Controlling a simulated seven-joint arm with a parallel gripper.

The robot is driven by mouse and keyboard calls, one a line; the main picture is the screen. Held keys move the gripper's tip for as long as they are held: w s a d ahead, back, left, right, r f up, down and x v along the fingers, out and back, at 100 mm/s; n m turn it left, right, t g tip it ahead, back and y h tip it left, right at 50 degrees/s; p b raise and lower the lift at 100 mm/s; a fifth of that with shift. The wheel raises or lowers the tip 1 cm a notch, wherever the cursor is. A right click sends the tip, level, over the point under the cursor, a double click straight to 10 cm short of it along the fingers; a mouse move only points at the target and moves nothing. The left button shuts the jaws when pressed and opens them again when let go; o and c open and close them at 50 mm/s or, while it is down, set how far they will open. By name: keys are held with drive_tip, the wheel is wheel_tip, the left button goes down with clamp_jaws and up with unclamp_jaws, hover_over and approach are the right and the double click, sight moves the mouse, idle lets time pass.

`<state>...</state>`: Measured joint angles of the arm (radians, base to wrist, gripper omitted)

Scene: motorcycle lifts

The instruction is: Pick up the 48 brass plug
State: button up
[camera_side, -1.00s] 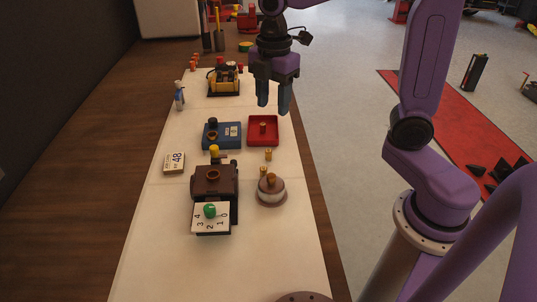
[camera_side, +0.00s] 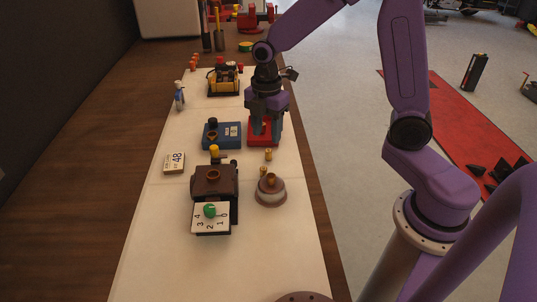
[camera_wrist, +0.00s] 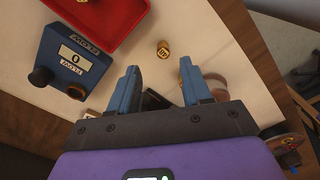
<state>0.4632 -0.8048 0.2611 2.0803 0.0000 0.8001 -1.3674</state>
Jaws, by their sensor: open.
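A small brass plug (camera_side: 268,155) stands on the white bench top just in front of the red tray (camera_side: 252,141). In the wrist view the plug (camera_wrist: 163,49) shows a dark number on its top, too small to read surely. My gripper (camera_side: 266,130) is open and empty, above the red tray in the side view. In the wrist view its fingertips (camera_wrist: 159,70) point down with the plug ahead of and between them. Another brass plug (camera_side: 263,171) stands beside the round brown-and-white base (camera_side: 272,194). A card (camera_side: 174,162) reads 48.
A blue box (camera_side: 222,134) with a dark knob is left of the tray. A brown device (camera_side: 214,182) with a numbered dial plate (camera_side: 210,217) stands nearer. A yellow-and-black device (camera_side: 224,80) is farther back. The near white bench top is clear.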

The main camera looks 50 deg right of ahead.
sight(268, 151)
drive_tip(key=shift+s+f, duration=0.15)
drive_tip(key=shift+f, duration=1.45)
drive_tip(key=shift+s+f, duration=0.1)
drive_tip(key=shift+f, duration=1.5)
clamp_jaws()
